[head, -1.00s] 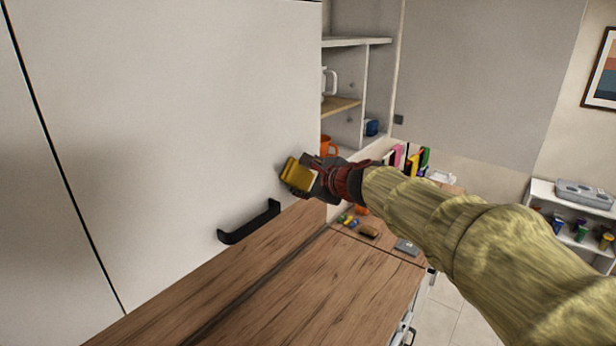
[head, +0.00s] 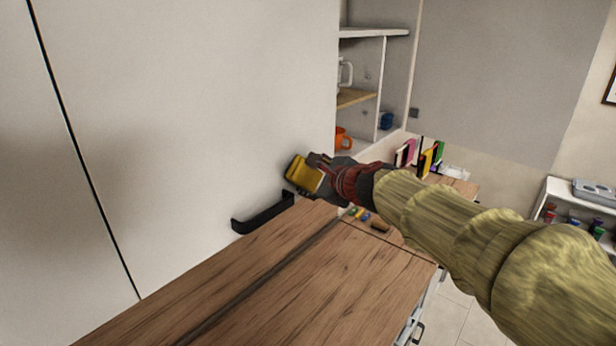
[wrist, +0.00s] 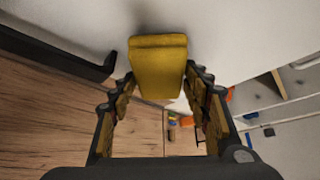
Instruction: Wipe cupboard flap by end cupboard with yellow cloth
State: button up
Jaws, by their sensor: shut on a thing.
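The yellow cloth (head: 302,174) is a folded pad held in my gripper (head: 318,172). In the wrist view the cloth (wrist: 158,66) sits between the fingertips of my gripper (wrist: 160,84), which is shut on it. The pale cupboard flap (head: 190,110) fills the left of the head view, with a black bar handle (head: 263,213) near its lower edge. The cloth is at the flap's lower right part, above and right of the handle. It looks to be against the flap's face, but the contact itself is hard to make out.
A wooden worktop (head: 300,285) runs below the flap. Open shelves (head: 375,33) with an orange mug (head: 342,138) stand just right of the flap. Small items and upright books (head: 430,156) lie on the surface beyond. A white shelf unit (head: 575,195) stands far right.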

jog(key=shift+s+d+r+b, duration=0.1)
jog(key=shift+s+d+b, duration=0.25)
jog(key=shift+s+d, duration=0.55)
jog(key=shift+s+d+b, duration=0.3)
jog(key=shift+s+d, duration=0.3)
jog(key=shift+d, duration=0.5)
jog(key=shift+s+d+b, duration=0.45)
jog(key=shift+s+d, duration=0.5)
jog(key=shift+d, duration=0.25)
